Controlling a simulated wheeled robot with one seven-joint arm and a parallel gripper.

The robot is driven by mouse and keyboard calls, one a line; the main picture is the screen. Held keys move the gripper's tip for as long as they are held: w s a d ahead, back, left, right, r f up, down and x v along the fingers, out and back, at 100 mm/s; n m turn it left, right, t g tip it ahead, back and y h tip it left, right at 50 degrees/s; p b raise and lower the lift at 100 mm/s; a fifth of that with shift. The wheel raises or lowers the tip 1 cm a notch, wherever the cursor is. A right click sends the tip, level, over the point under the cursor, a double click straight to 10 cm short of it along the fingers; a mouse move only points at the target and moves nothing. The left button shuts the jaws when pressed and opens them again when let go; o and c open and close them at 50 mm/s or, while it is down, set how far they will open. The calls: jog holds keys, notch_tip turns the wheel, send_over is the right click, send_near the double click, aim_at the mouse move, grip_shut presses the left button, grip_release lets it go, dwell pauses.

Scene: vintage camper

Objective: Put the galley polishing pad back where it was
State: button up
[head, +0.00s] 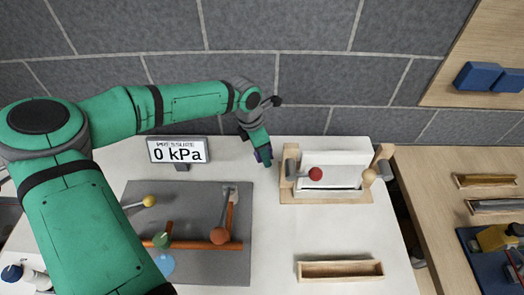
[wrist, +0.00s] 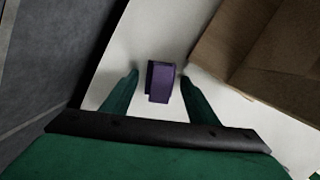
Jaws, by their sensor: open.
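A small purple block, which looks like the polishing pad (wrist: 160,84), rests on the white counter in the wrist view. It lies between my two open fingertips, with a gap on each side. In the head view my gripper (head: 262,156) points down at the back of the counter, right of the pressure display. Only a bit of purple shows there beside the fingers; the rest of the block is hidden. A shallow wooden tray (head: 340,278) at the front of the counter looks empty.
A wooden stand (head: 292,196) with a white box and a red ball is close to the right of my gripper. The pressure display (head: 178,150) reads 0 kPa on the left. A grey mat (head: 205,265) carries pipes and levers. The counter between mat and tray is clear.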

aim_at(256, 160)
jog(key=shift+r, duration=0.1)
notch_tip(256, 160, up, 12)
jog(key=a, duration=0.2)
jog(key=shift+s, duration=0.45)
jog(key=shift+f, duration=0.2)
